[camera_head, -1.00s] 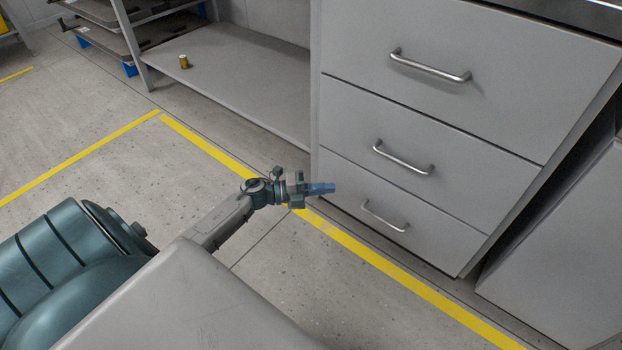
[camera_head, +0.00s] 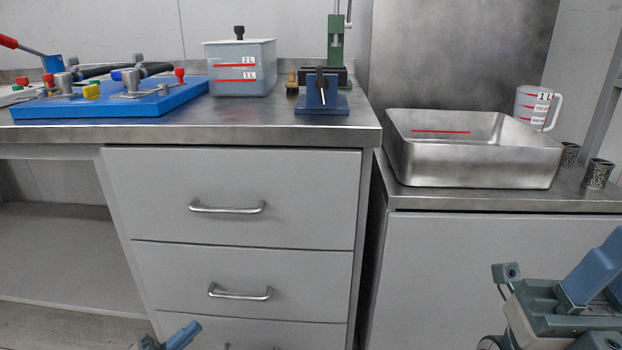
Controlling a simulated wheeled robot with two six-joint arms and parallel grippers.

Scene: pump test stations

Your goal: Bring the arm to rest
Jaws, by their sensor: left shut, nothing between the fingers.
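My left gripper (camera_head: 182,335) shows at the bottom edge, in front of the lower drawers. Its blue fingertips are together with nothing between them, and most of its arm is below the picture. Parts of my right arm and gripper (camera_head: 592,268) show large at the lower right, with blue pieces cut off by the picture edge. Whether its jaws are open cannot be made out.
A steel bench carries a blue board with fittings (camera_head: 120,103), a lidded tank (camera_head: 242,70) and a blue vise-like stand (camera_head: 322,95). A grey drawer cabinet (camera_head: 232,170) is below. At right are a steel basin (camera_head: 475,160), a measuring jug (camera_head: 532,105) and two dark cups (camera_head: 598,174).

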